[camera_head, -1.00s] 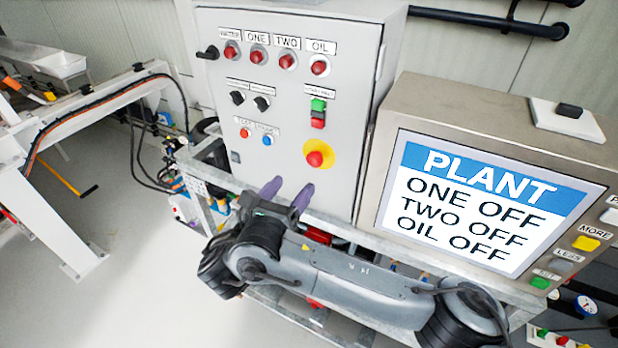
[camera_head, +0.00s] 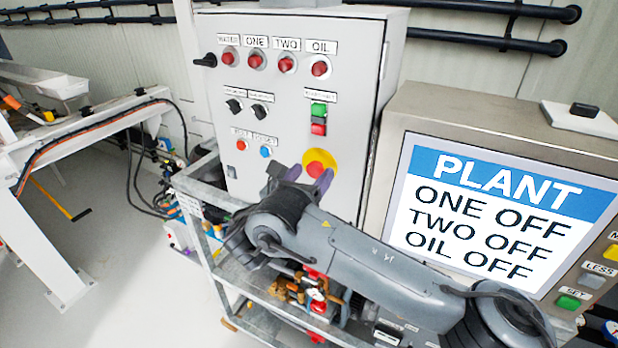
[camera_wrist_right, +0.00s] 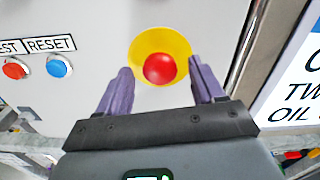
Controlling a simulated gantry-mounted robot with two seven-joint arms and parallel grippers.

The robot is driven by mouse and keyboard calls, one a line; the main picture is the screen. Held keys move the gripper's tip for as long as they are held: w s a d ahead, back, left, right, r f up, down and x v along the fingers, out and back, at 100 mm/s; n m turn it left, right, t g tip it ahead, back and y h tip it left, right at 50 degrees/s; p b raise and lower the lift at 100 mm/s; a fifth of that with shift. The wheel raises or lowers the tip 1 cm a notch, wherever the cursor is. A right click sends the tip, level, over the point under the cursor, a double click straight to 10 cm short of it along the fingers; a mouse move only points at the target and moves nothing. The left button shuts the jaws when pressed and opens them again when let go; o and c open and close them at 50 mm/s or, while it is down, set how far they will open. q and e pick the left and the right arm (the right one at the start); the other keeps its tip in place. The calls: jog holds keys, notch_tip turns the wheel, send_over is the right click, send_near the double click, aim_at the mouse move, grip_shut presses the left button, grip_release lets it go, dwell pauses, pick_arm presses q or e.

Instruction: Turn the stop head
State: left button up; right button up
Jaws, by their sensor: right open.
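The stop head is a red mushroom button (camera_head: 315,169) on a yellow round plate, low on the right of the grey control cabinet's front. It also shows in the right wrist view (camera_wrist_right: 159,68), ahead of my fingers and between their tips. My right gripper (camera_head: 309,177) is open, with purple fingers pointing at the cabinet. In the head view its fingertips overlap the lower part of the yellow plate. In the wrist view (camera_wrist_right: 160,72) nothing is between the fingers but the view of the button; contact is not visible. My left gripper is not in view.
The cabinet (camera_head: 215,130) also carries red lamps, black switches, a green and red button pair, and red and blue buttons. A PLANT screen (camera_head: 480,210) stands close at right. A metal frame (camera_head: 200,215) with pipes lies below my right arm.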

jog(key=c, duration=1.1)
jog(key=m+b, duration=0.3)
jog(key=b, duration=0.1)
jog(key=shift+f+m, duration=0.35)
jog(key=shift+m, duration=0.05)
jog(key=shift+r+m+b, duration=0.2)
jog(key=shift+m+b, duration=0.25)
jog(key=shift+m, duration=0.25)
jog(key=shift+r, duration=0.1)
jog(key=o, duration=1.1)
jog(key=shift+s, duration=0.1)
